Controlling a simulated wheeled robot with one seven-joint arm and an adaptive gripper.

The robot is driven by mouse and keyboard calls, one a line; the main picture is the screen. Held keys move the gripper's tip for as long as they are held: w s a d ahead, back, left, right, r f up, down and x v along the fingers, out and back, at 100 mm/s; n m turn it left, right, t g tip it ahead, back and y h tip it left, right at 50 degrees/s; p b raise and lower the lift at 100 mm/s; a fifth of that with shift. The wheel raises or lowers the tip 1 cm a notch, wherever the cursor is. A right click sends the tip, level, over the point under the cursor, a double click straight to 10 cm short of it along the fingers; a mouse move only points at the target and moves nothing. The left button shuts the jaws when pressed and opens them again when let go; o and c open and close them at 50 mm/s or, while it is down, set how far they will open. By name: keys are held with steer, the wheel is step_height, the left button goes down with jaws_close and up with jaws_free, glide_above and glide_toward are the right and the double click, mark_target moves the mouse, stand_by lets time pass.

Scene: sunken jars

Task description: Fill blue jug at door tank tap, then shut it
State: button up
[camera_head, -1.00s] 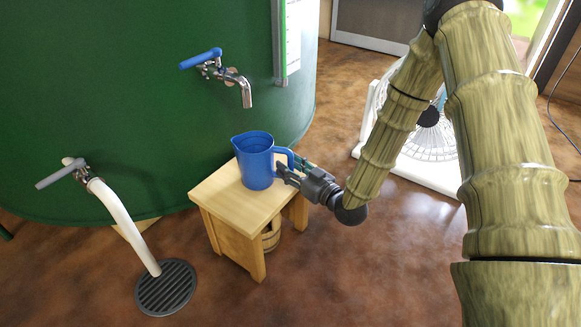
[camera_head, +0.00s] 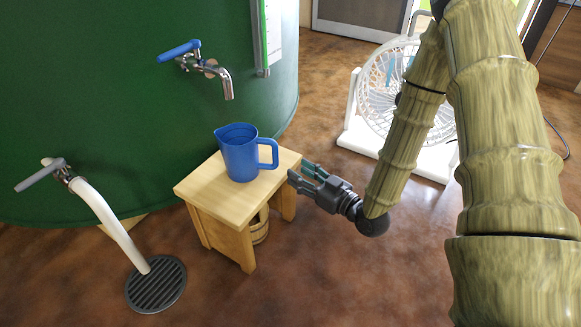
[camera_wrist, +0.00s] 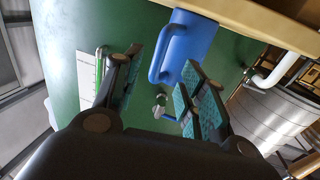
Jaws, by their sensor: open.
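The blue jug (camera_head: 240,155) stands upright on a small wooden stool (camera_head: 228,204), its handle toward my gripper. It also shows in the wrist view (camera_wrist: 187,45), ahead of the fingers. The tap with the blue lever (camera_head: 180,51) sits on the green tank (camera_head: 120,90), its spout (camera_head: 228,88) above the jug's level and pointing down. I cannot see inside the jug, and no water shows at the spout. My gripper (camera_head: 303,178) is open and empty, right of the jug and apart from its handle. Its fingers also show in the wrist view (camera_wrist: 155,88).
A second tap with a grey lever (camera_head: 42,175) and a white hose (camera_head: 108,222) runs to a floor drain (camera_head: 156,285) at left. A white fan (camera_head: 388,95) stands behind my arm. A wooden bucket (camera_head: 259,228) sits under the stool. Floor in front is clear.

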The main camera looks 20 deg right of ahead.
steer(key=shift+v, duration=0.85)
steer(key=shift+o, duration=0.3)
steer(key=shift+f, duration=0.1)
